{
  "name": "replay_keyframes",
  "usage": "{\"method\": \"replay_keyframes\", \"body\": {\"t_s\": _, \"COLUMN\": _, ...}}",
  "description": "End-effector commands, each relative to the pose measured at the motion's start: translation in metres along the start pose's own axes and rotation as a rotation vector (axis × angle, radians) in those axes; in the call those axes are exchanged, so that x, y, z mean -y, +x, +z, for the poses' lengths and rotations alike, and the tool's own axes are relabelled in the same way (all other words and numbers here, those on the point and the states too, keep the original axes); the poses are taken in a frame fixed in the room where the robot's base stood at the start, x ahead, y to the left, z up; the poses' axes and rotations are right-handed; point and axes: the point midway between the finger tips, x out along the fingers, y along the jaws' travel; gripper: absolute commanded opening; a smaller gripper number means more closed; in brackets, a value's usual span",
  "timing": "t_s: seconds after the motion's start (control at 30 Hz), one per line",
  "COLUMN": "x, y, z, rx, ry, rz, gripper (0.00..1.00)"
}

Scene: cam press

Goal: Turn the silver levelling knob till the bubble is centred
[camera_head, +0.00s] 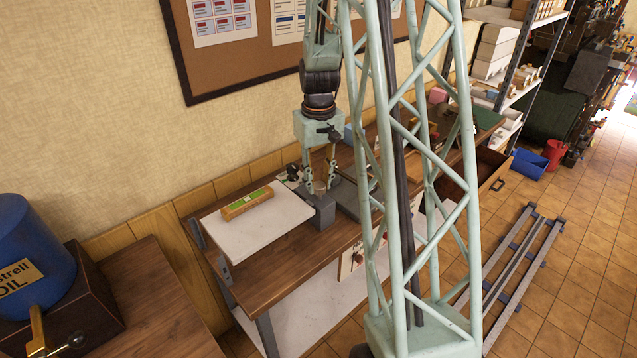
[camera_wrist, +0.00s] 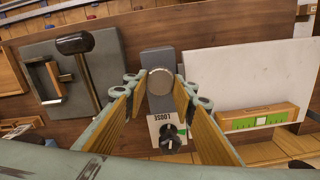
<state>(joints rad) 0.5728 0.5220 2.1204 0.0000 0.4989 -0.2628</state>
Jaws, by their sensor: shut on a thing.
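The silver levelling knob (camera_wrist: 160,82) is round and sits on a grey block (camera_wrist: 157,60) at the edge of the white plate (camera_wrist: 245,72). My gripper (camera_wrist: 158,88) has its two fingers on either side of the knob, shut on it. In the head view my gripper (camera_head: 320,182) points down at the grey block (camera_head: 321,212). The spirit level (camera_wrist: 258,117), a wooden bar with a green vial, lies on the white plate. The level also shows in the head view (camera_head: 247,202). The bubble is too small to tell where it lies.
A black knob (camera_wrist: 170,137) with a card marked "LOOSE" (camera_wrist: 158,120) is close beside the silver knob. A grey plate with a dark-headed lever (camera_wrist: 75,43) lies to the left. In the head view a blue drum (camera_head: 30,255) stands on the left.

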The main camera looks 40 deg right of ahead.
Motion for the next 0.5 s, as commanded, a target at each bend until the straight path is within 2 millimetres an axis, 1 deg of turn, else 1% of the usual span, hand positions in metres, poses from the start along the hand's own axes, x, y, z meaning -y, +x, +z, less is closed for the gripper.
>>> {"method": "replay_keyframes", "body": {"t_s": 0.17, "x": 0.0000, "y": -0.0001, "z": 0.0001, "rx": 0.000, "ry": -0.001, "rz": 0.000, "gripper": 0.14}}
{"method": "replay_keyframes", "body": {"t_s": 0.2, "x": 0.0000, "y": -0.0001, "z": 0.0001, "rx": 0.000, "ry": -0.001, "rz": 0.000, "gripper": 0.28}}
{"method": "replay_keyframes", "body": {"t_s": 0.3, "x": 0.0000, "y": -0.0001, "z": 0.0000, "rx": 0.000, "ry": -0.001, "rz": 0.000, "gripper": 0.37}}
{"method": "replay_keyframes", "body": {"t_s": 0.33, "x": 0.0000, "y": -0.0001, "z": 0.0000, "rx": 0.000, "ry": -0.001, "rz": 0.000, "gripper": 0.38}}
{"method": "replay_keyframes", "body": {"t_s": 0.5, "x": 0.0000, "y": -0.0001, "z": 0.0000, "rx": 0.000, "ry": -0.001, "rz": 0.000, "gripper": 0.38}}
